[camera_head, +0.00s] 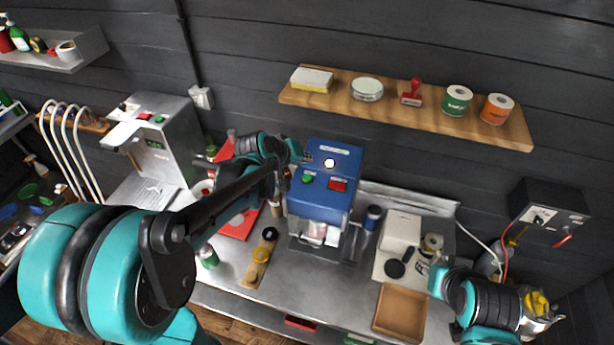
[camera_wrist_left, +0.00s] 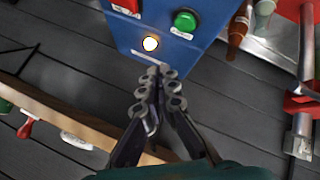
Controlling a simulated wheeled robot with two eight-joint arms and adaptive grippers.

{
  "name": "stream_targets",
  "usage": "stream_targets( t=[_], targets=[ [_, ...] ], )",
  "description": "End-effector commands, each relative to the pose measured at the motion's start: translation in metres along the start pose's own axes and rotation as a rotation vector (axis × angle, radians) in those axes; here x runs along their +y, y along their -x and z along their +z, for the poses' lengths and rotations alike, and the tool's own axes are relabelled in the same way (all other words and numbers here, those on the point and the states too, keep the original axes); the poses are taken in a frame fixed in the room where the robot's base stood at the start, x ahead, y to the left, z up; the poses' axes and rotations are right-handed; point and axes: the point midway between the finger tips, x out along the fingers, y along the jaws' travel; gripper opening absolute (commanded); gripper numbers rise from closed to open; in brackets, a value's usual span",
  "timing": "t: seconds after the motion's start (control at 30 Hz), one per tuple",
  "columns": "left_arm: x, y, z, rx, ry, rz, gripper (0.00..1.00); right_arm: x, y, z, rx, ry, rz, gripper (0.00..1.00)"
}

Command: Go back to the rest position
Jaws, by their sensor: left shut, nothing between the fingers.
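I cannot tell whether the tips touch the machine. My right arm (camera_head: 485,305) is folded at the lower right; its gripper cannot be made out.
A wooden shelf (camera_head: 390,99) on the wall holds a sponge, tins and a red stamp. A grey machine (camera_head: 172,140) stands left of the blue one. A brown tray (camera_head: 401,312) lies on the counter near my right arm. The counter's front middle (camera_head: 310,285) is clear.

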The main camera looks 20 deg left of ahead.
Motion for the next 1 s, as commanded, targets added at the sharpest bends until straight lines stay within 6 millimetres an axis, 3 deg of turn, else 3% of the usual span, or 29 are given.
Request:
stream_targets(
  t=[0.57, 0.67, 0.77, 1.0],
  targets=[
    [0.001, 0.003, 0.002, -0.001, -0.006, -0.003, 0.0, 0.0, 0.0, 0.0, 0.0, 0.0, 0.0, 0.4],
    [0.003, 0.018, 0.012, -0.007, -0.037, -0.02, 0.0, 0.0, 0.0, 0.0, 0.0, 0.0, 0.0, 0.4],
    [0.005, 0.046, 0.033, -0.018, -0.1, -0.054, 0.0, 0.0, 0.0, 0.0, 0.0, 0.0, 0.0, 0.4],
    [-0.008, 0.118, 0.101, -0.05, -0.295, -0.163, 0.0, 0.0, 0.0, 0.0, 0.0, 0.0, 0.0, 0.4]
  ],
)
